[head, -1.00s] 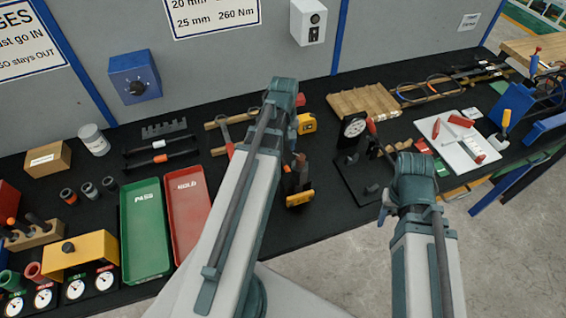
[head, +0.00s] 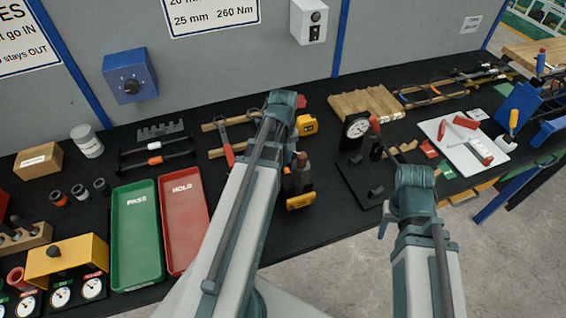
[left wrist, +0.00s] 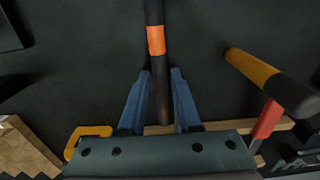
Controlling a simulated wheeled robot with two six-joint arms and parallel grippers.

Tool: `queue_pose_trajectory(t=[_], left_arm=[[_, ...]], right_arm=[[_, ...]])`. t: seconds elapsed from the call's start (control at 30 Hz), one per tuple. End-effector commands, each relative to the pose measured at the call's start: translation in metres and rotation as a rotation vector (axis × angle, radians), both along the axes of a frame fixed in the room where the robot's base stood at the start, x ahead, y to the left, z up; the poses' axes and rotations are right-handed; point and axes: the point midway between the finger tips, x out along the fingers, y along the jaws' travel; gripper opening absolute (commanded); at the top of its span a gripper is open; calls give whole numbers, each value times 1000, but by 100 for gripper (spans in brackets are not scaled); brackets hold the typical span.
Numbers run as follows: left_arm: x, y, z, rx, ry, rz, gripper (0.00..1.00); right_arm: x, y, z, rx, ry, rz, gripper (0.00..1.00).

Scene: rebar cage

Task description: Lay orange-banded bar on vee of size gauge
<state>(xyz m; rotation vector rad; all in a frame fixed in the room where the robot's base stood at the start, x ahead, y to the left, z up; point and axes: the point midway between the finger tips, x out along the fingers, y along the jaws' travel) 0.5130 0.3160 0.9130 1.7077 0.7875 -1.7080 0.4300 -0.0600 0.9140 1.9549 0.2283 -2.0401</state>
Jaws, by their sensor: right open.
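The orange-banded bar (left wrist: 155,40) is dark and runs up the left wrist view from between my left fingers. My left gripper (left wrist: 161,76) appears shut on it, below the orange band, over the dark mat. In the head view my left arm hides most of that gripper. The size gauge, with a round dial (head: 357,126) and a black base (head: 366,185) carrying small dark blocks, stands right of my left arm. The vee is too small to make out clearly. My right gripper (head: 382,222) is open and empty, near the front edge of the bench by the gauge.
Two dark bars with coloured bands (head: 155,160) lie at left, behind the green PASS tray (head: 137,240) and red HOLD tray (head: 184,220). A yellow-and-black handled tool (left wrist: 255,68) lies beside the held bar. A white board (head: 455,150) with red items is at right.

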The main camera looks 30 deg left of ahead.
Motion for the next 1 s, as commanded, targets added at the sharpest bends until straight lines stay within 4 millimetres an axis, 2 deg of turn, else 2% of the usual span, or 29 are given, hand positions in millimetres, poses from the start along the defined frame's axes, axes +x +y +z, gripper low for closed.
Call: queue_pose_trajectory(t=[0.03,0.17,1.0], left_arm=[[0,0,0,0,0,0,22],[0,0,0,0,0,0,0],[0,0,0,0,0,0,0]], right_arm=[[0,0,0,0,0,0,50],[0,0,0,0,0,0,50],[0,0,0,0,0,0,50]])
